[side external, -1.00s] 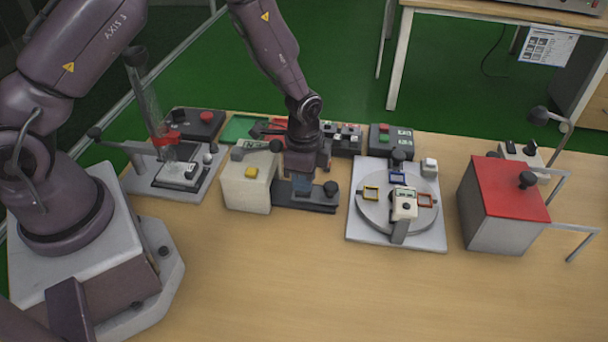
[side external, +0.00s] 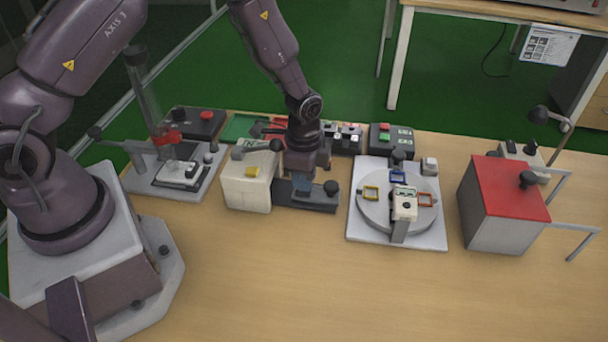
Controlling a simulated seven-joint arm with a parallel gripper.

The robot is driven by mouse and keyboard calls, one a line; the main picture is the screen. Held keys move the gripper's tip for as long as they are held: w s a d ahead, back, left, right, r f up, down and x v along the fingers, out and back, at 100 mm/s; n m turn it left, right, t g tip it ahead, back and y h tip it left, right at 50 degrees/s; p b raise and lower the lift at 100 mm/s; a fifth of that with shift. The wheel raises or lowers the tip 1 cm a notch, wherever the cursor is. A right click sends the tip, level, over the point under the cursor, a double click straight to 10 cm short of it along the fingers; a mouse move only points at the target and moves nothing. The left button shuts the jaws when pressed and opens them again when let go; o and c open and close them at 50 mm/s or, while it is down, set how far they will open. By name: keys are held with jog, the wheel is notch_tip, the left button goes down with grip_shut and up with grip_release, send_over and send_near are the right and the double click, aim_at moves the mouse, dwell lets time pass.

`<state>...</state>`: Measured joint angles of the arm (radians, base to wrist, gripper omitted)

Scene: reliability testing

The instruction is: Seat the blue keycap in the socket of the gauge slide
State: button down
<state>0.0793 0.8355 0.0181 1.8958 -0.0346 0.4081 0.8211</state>
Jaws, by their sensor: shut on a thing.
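My gripper (side external: 303,184) points down over the dark gauge slide (side external: 322,205), a low bar with a black knob (side external: 331,187) at its right end. The jaws are shut on a small bluish piece, which I take to be the blue keycap (side external: 302,186). It is mostly hidden between the fingers, low over the slide. The socket is hidden by the gripper, and I cannot tell whether the keycap touches it.
A cream box (side external: 246,190) with a yellow key and a lever stands close left of my gripper. A round turntable (side external: 375,215) with coloured frames is to the right, then a red-topped box (side external: 506,188). The front of the wooden table (side external: 300,285) is clear.

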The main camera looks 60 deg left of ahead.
jog(key=shift+f, duration=0.65)
dwell(0.3)
jog(key=c, duration=1)
grip_release()
jog(key=shift+r, duration=3.05)
